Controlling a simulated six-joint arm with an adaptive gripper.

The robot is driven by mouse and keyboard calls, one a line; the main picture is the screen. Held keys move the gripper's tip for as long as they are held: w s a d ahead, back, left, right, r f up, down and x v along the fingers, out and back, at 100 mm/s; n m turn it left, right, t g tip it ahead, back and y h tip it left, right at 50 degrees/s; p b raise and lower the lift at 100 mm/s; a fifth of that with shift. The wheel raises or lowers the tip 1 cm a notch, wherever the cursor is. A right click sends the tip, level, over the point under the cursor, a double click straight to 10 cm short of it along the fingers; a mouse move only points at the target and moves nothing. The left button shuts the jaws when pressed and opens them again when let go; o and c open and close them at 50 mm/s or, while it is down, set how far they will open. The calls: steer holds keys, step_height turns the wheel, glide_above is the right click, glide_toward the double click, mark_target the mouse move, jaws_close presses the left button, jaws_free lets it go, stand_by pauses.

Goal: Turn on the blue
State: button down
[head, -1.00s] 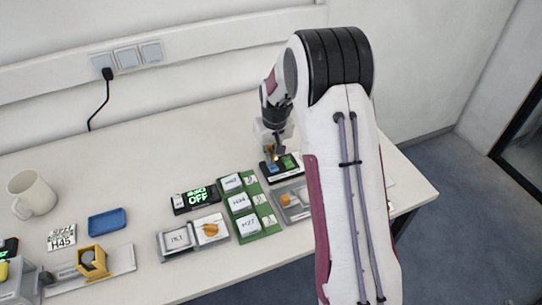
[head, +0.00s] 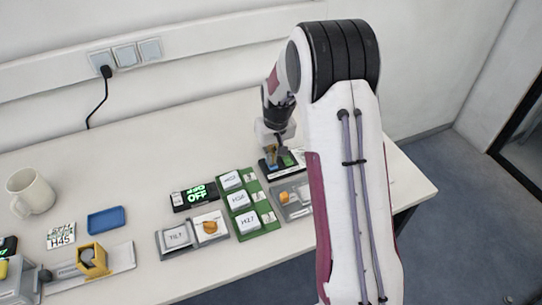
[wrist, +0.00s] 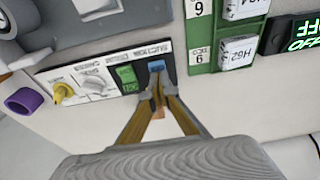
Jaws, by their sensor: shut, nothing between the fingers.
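A blue switch (wrist: 156,66) sits on a small control panel beside a lit green switch (wrist: 127,76) in the wrist view. The panel (wrist: 97,68) also carries a white knob (wrist: 93,85) and a yellow knob (wrist: 63,92). My gripper (wrist: 158,80) is shut and empty, its tips right at the near edge of the blue switch. I cannot tell whether they touch it. In the head view, my gripper (head: 273,152) is over the left part of the panel (head: 284,170), with the green switch (head: 289,160) to its right and the blue switch partly hidden.
A black display (head: 194,197) reading OFF stands left of a green rack (head: 246,208) with labelled white blocks. A mug (head: 31,192) and blue dish (head: 106,221) are at the left. The table behind the display is clear.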

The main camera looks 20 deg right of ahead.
steer(key=shift+r, duration=0.1)
step_height(320, 180, up, 14)
steer(key=w, duration=0.2)
steer(key=shift+f, duration=0.2)
stand_by(0.6)
stand_by(0.5)
steer(key=s+a+r+t, duration=0.1)
steer(key=s+a+r, duration=0.2)
steer(key=s, duration=0.9)
steer(key=s+a+r+t, duration=0.1)
steer(key=s+a+r, duration=0.2)
steer(key=s, duration=0.8)
steer(key=s+a+r+t, duration=0.1)
steer(key=s+a+r, duration=0.2)
steer(key=s, duration=0.9)
steer(key=shift+s+a+r+t, duration=0.3)
steer(key=shift+r, duration=0.6)
